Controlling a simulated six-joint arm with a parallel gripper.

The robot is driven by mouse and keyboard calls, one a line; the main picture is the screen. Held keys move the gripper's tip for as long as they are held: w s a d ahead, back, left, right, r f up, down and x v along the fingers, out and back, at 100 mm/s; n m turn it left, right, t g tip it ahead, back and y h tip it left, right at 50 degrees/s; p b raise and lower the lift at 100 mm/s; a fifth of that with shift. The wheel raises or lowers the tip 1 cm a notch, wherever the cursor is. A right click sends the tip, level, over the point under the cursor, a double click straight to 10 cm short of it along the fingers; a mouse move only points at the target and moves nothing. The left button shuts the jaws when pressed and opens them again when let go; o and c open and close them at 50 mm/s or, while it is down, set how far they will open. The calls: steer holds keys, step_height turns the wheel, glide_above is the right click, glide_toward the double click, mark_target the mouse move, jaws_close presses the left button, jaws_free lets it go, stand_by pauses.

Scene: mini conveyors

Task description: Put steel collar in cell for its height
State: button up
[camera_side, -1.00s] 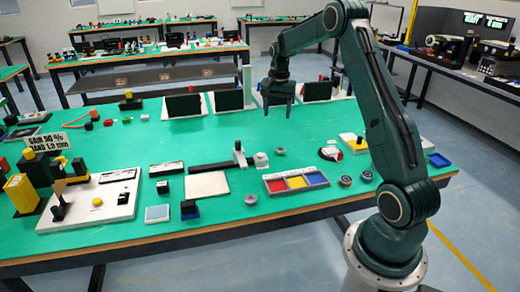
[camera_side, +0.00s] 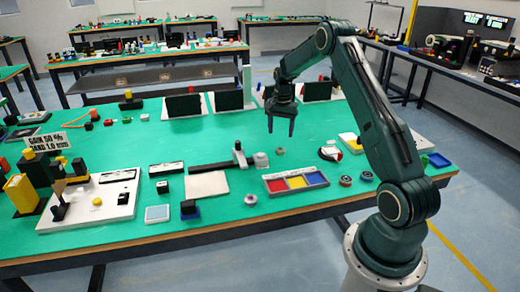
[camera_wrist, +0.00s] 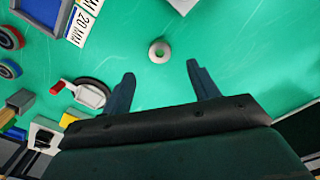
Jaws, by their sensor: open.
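A small grey steel collar (camera_side: 280,151) lies flat on the green table in the side view, its centre hole facing up in the wrist view (camera_wrist: 159,51). My gripper (camera_side: 281,133) is open and empty above the table, fingers pointing down. In the wrist view the collar shows just beyond the gap between my fingertips (camera_wrist: 160,71), apart from both. A tray (camera_side: 265,180) with red, yellow and blue cells lies nearer the side camera. Its blue cell and height labels, one reading 20 MM, show at the upper left of the wrist view (camera_wrist: 73,28).
A wider grey round part (camera_side: 261,159) lies close to the collar, beside a black post fixture (camera_side: 240,155). Another grey ring (camera_side: 250,199) lies left of the tray. Dark round parts (camera_side: 346,180) and a white-and-red gauge (camera_side: 330,153) lie to the right.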

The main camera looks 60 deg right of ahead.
mark_target(280, 150)
steer(key=shift+f, duration=1.55)
steer(key=shift+f, duration=0.15)
steer(key=shift+d+f, duration=0.15)
steer(key=shift+f, duration=2.3)
steer(key=shift+c, duration=0.4)
steer(key=c, duration=1.1)
steer(key=shift+r, duration=0.15)
step_height(280, 150, up, 20)
steer(key=shift+f, duration=0.1)
